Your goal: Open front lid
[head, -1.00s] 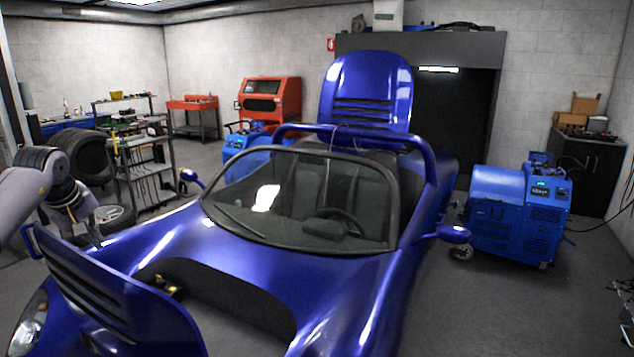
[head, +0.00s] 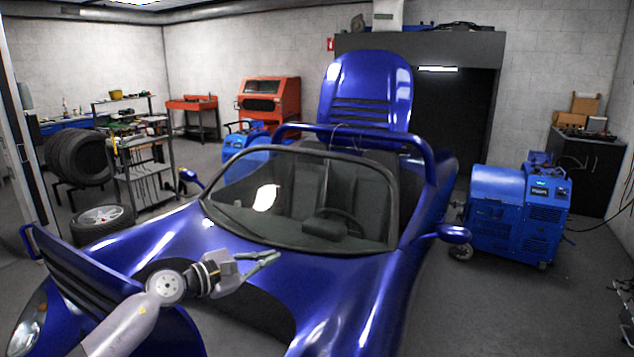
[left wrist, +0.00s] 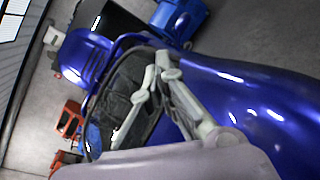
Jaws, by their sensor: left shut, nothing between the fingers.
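The blue front lid (head: 85,285) with dark slats stands tilted up at the lower left of the head view, near the headlight. Behind it, the dark front compartment (head: 250,315) of the blue car lies open. My left gripper (head: 272,257) is shut and empty, above the compartment's windshield side and apart from the lid. My left forearm covers part of the lid. In the left wrist view, the closed fingers (left wrist: 158,65) show against the windshield and blue bodywork; the lid is not recognisable there. My right gripper is not in view.
The windshield (head: 310,205) is just beyond my gripper. The blue rear lid (head: 365,85) stands raised. A blue wheeled machine (head: 515,215) is right of the car. A wheel (head: 100,222), a tire stack (head: 75,158) and a shelf cart (head: 142,165) are at left.

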